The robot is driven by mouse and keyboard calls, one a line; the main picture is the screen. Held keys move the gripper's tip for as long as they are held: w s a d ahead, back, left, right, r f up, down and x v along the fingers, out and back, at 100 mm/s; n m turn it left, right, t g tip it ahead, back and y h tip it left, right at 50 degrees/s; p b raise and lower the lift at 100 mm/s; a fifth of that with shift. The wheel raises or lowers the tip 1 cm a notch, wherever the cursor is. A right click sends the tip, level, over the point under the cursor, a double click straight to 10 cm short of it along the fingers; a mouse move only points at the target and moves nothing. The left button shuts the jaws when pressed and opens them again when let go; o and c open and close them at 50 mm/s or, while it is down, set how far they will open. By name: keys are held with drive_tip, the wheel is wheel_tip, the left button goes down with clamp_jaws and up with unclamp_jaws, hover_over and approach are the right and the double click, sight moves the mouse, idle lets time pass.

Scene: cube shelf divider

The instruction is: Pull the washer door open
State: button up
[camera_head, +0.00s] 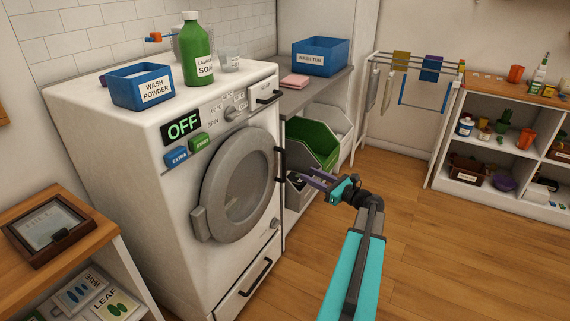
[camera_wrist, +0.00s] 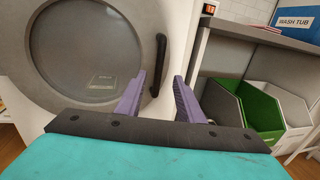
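The washer (camera_head: 165,190) is a white front-loader at left in the head view. Its round grey door (camera_head: 212,205) looks shut, and it fills the left of the wrist view (camera_wrist: 95,55). A dark vertical handle (camera_head: 279,163) sits at the door's right edge; it also shows in the wrist view (camera_wrist: 160,62). My gripper (camera_head: 302,178) has purple fingers and is open and empty. It is close to the handle, to its right in the head view. In the wrist view the handle shows between the two fingertips (camera_wrist: 159,76); I cannot tell whether they reach around it.
A green bin (camera_head: 318,140) stands under the counter right of the washer. A wash powder box (camera_head: 141,86) and a green soap bottle (camera_head: 197,50) stand on top. A wooden side table (camera_head: 85,240) is at left. The floor at right is clear.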

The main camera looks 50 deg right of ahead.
drive_tip(key=shift+w+a, duration=0.2)
drive_tip(key=shift+w, duration=3.2)
drive_tip(key=shift+w+a, duration=0.15)
drive_tip(key=shift+w, duration=3.25)
drive_tip(key=shift+c, duration=0.4)
clamp_jaws()
